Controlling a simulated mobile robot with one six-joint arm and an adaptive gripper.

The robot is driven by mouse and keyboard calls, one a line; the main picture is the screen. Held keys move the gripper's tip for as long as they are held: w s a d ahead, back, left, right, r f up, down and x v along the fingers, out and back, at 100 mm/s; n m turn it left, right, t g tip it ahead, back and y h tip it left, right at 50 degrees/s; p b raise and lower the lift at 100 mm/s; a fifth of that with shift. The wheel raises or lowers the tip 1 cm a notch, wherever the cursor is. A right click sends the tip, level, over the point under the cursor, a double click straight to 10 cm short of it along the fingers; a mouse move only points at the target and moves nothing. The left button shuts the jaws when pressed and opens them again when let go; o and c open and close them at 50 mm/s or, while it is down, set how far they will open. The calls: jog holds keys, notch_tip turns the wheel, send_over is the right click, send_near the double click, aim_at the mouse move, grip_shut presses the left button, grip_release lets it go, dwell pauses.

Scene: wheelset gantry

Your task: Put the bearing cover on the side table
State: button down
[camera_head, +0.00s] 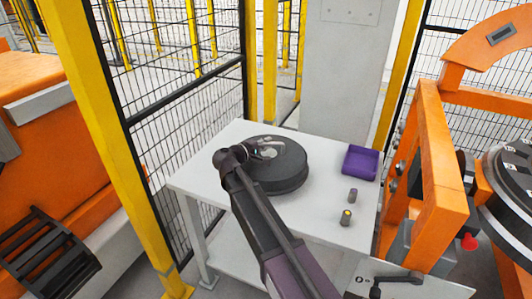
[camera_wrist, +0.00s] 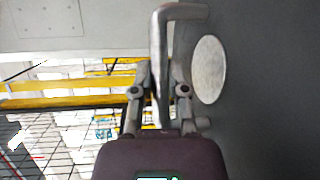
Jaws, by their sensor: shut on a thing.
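The bearing cover (camera_head: 285,182) is a thick, dark grey disc over the white side table (camera_head: 325,226) in the head view. It appears level, at or very near the tabletop; I cannot tell for certain whether it touches. My gripper (camera_head: 262,151) is at the top of the cover, on its far-left part. In the wrist view my gripper (camera_wrist: 162,78) is shut on the cover's bent metal handle (camera_wrist: 184,12). The cover's dark face (camera_wrist: 270,110) fills the right side there, with a pale round disc (camera_wrist: 209,69) on it.
A purple tray (camera_head: 361,162) stands at the table's right, with two small cylindrical parts (camera_head: 346,217) (camera_head: 352,195) in front of it. A mesh fence (camera_head: 190,120) with yellow posts runs behind and left. An orange gantry frame (camera_head: 440,170) stands right of the table.

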aim_at(267, 153)
jog(key=shift+f, duration=0.1)
jog(key=shift+f+b, duration=1.65)
jog(key=shift+b, duration=0.1)
jog(key=c, duration=0.6)
grip_release()
jog(key=shift+f, duration=0.1)
jog(key=shift+c, duration=0.2)
jog(key=shift+s+r, duration=0.1)
jog(key=shift+r, duration=0.1)
jog(key=p+v, duration=0.1)
jog(key=v, duration=1.1)
jog(key=shift+p, duration=0.35)
